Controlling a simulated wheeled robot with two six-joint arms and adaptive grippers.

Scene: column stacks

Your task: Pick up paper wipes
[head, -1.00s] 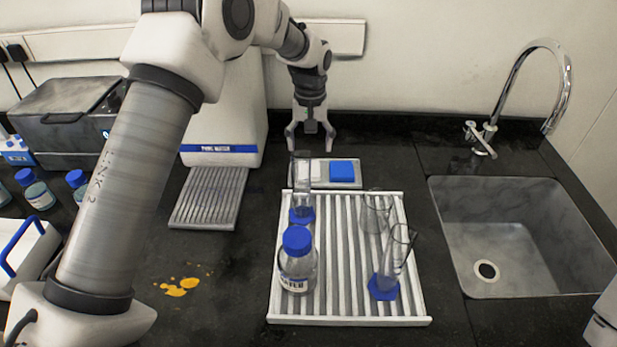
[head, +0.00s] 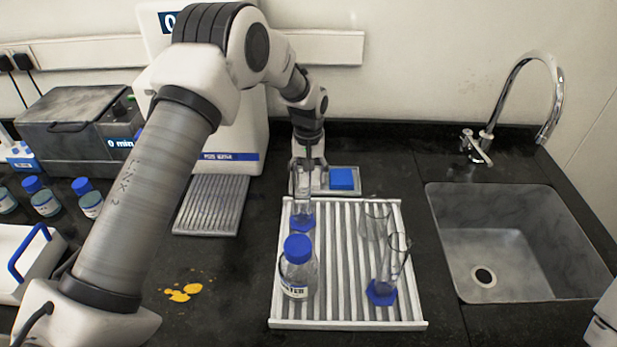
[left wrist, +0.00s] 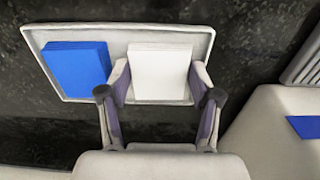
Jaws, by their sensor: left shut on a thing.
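The white stack of paper wipes (left wrist: 160,72) lies in a shallow pale tray (left wrist: 215,38), beside a blue block (left wrist: 75,75). My left gripper (left wrist: 160,84) is shut on the paper wipes, one finger at each side, with the stack still in the tray. In the head view the left gripper (head: 308,180) reaches down to the left part of the tray (head: 345,192). The wipes are mostly hidden there behind the gripper and a glass cylinder.
A white ribbed rack (head: 335,323) in front holds a water bottle (head: 298,270), glass cylinders (head: 388,268) and a beaker (head: 375,220). A sink (head: 510,245) is at right. Yellow spill (head: 183,291) marks the counter at left.

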